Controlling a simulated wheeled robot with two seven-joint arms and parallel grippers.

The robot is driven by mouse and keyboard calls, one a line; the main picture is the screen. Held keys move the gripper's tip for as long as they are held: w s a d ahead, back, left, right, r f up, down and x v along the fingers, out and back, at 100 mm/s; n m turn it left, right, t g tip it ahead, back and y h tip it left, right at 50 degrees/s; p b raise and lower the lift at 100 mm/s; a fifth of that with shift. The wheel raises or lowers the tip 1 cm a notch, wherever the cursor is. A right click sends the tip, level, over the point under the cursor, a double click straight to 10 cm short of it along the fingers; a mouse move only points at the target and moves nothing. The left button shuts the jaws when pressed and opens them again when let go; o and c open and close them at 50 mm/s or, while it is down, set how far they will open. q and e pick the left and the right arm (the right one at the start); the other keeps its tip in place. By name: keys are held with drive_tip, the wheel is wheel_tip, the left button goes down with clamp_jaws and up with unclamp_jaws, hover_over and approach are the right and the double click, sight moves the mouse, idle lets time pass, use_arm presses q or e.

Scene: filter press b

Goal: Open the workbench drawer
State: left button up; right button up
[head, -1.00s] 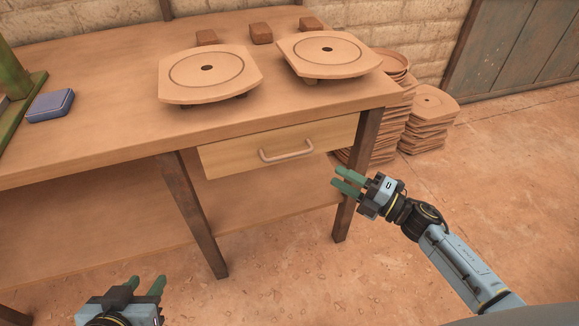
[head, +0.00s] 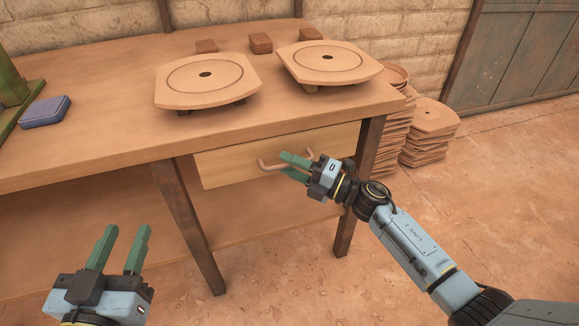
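The workbench drawer (head: 228,167) has a pale wooden front under the right part of the workbench (head: 120,120), and it looks shut. Its curved bar handle (head: 268,167) is partly hidden by my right gripper. My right gripper (head: 287,165) is at the handle, with its green fingers pointing left and apparently one above and one below the bar. I cannot tell whether they touch it. My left gripper (head: 124,237) is open and empty at the lower left, away from the bench front, fingers pointing up.
Two round-marked plates (head: 205,85) (head: 328,62) and several small brown blocks (head: 260,43) are on the benchtop. A blue box (head: 45,111) lies at the left. Stacked plates (head: 430,125) stand right of the bench. Dark bench legs (head: 190,225) flank the drawer. Floor in front is clear.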

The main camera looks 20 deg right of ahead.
drive_tip(key=shift+w+a, duration=0.15)
drive_tip(key=shift+a, duration=0.1)
clamp_jaws()
idle(0.3)
